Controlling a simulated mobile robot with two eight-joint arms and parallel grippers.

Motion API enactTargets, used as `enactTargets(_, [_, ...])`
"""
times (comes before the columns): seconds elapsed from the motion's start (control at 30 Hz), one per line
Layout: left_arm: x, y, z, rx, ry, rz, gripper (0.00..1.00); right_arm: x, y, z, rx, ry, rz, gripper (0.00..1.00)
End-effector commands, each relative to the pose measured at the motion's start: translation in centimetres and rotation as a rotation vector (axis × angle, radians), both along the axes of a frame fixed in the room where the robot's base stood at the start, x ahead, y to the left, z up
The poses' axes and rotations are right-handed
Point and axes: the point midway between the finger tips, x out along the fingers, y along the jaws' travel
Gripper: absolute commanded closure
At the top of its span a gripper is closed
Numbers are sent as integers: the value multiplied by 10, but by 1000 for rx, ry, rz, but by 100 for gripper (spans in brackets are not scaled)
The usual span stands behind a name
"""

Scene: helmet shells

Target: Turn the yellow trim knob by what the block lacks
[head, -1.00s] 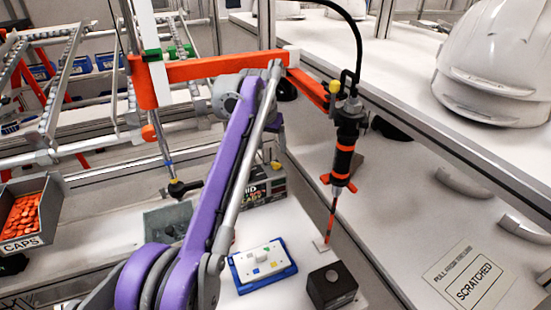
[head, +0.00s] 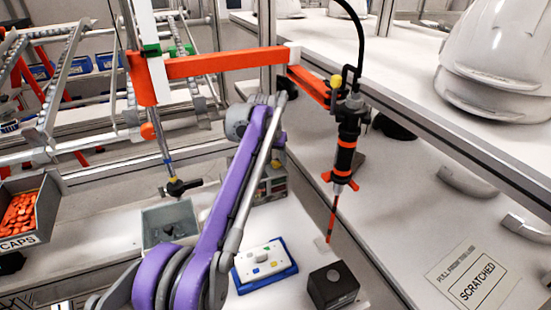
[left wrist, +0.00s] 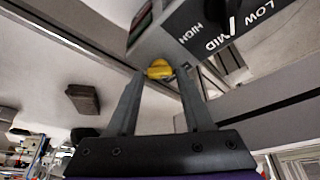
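The yellow trim knob (left wrist: 160,69) shows in the left wrist view at the edge of a grey box (left wrist: 178,28) lettered LOW, MID and HIGH. My left gripper (left wrist: 160,76) is open, with one finger on each side of the knob in the picture; I cannot tell whether either touches it. In the head view the control box (head: 272,182) is partly hidden behind my purple left arm, which also hides most of the gripper. A white block (head: 262,258) with several small coloured patches sits on a blue base. My right gripper is not in view.
A grey bin (head: 168,222) stands left of my arm.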

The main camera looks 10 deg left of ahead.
Motion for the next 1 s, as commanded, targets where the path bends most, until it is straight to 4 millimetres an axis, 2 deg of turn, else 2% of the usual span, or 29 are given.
enactTargets(0.03, [0, 0, 0, 0, 0, 0, 60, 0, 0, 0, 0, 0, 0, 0])
enactTargets(0.27, [0, 0, 0, 0, 0, 0, 100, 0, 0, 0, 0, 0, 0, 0])
enactTargets(0.43, [0, 0, 1, 0, 0, -12, 100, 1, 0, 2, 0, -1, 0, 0])
enactTargets(0.7, [1, 1, 1, 0, 0, -135, 100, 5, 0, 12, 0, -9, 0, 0])
enactTargets(0.97, [1, 1, 0, 0, -1, -141, 100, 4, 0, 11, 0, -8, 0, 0])
enactTargets(1.0, [1, 1, 0, 0, -1, -141, 52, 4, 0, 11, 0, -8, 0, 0])
